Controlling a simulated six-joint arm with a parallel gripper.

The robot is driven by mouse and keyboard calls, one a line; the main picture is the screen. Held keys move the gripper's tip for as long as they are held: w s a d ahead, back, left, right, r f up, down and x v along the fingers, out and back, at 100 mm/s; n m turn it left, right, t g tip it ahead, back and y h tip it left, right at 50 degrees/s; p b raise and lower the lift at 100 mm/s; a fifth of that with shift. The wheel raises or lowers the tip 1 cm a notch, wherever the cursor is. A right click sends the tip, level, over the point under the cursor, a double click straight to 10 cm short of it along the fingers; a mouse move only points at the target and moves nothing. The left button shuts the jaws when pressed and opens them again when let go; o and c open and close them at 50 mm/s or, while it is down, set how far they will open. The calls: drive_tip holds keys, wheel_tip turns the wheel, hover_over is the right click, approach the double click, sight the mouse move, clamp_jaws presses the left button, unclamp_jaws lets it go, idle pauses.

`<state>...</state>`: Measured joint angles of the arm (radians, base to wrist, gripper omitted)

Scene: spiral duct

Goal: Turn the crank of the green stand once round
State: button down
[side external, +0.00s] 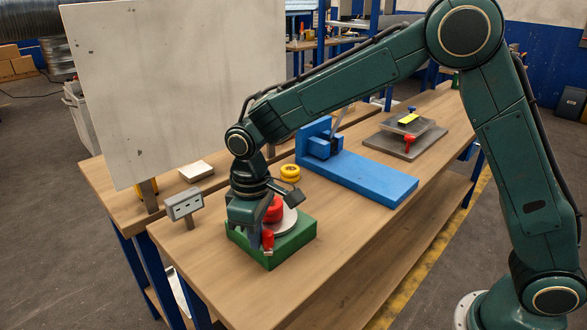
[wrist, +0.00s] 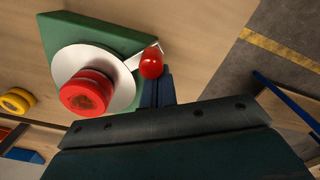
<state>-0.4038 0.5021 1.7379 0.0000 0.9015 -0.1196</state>
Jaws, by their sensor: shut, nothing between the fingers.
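The green stand (side external: 290,246) sits at the near left end of the bench and carries a pale disc (side external: 285,222) with a red hub (side external: 274,208). In the wrist view the stand (wrist: 95,25), disc (wrist: 118,64) and hub (wrist: 88,92) are clear. A pale crank arm reaches from the disc to a red knob (wrist: 151,63), which also shows in the side view (side external: 267,241). My gripper (wrist: 158,90) is shut and empty, its fingertips right beside the knob. I cannot tell whether they touch it. The gripper partly hides the stand in the side view.
A small grey box on a post (side external: 185,205) and a large pale board (side external: 180,80) stand left of the stand. Yellow rings (side external: 290,173) and a blue fixture (side external: 360,178) lie behind it. A grey plate with a red clamp (side external: 405,138) is farther back. The bench front is clear.

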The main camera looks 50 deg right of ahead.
drive_tip(key=shift+s+d, duration=0.65)
drive_tip(key=shift+s, duration=0.15)
drive_tip(key=shift+s, duration=0.1)
drive_tip(key=shift+s+d, duration=0.55)
drive_tip(key=shift+d, duration=0.2)
drive_tip(key=shift+w+a, duration=0.1)
drive_tip(key=shift+a, duration=0.05)
drive_tip(key=shift+w+a, duration=0.7)
drive_tip(key=shift+a, duration=0.05)
